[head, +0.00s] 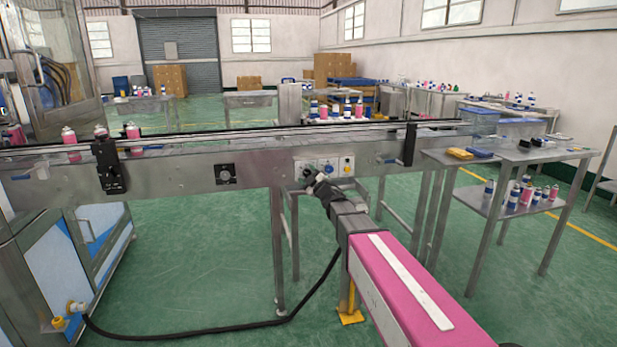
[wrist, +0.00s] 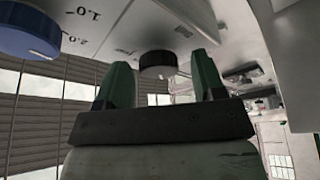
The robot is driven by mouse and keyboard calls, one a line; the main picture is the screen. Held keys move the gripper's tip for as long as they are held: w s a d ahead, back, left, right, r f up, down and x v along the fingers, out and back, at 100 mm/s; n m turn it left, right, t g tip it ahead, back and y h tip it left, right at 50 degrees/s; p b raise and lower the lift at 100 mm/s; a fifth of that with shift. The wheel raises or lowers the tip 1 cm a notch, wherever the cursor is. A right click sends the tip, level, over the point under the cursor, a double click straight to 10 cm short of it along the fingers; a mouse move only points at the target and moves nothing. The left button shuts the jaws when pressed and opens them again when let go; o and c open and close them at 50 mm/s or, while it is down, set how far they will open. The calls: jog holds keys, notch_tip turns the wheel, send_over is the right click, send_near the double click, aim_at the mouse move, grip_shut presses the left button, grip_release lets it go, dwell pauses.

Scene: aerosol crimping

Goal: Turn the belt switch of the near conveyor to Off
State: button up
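The near conveyor (head: 250,158) runs across the head view, with a pale control panel (head: 338,162) on its side. The panel carries a black knob (head: 307,173), a blue knob (head: 329,169) and a small yellow part. My gripper (head: 316,181) is at the panel, just in front of the black knob. In the wrist view my gripper (wrist: 160,82) is open, its two green fingers apart. The black knob (wrist: 158,63) shows between the fingertips with gaps on both sides. The blue knob (wrist: 28,28) is at upper left, beside a printed scale. The black knob's setting cannot be read.
A black square fitting (head: 225,174) sits on the conveyor side, left of the panel. Pink cans (head: 70,143) stand on the belt at left. A steel table (head: 510,156) with cans on its lower shelf stands at right. A black hose (head: 220,328) lies on the floor.

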jog(key=v, duration=1)
jog(key=shift+s+d, duration=0.2)
jog(key=shift+s, duration=0.1)
jog(key=shift+d+f, duration=0.1)
jog(key=shift+f, duration=0.05)
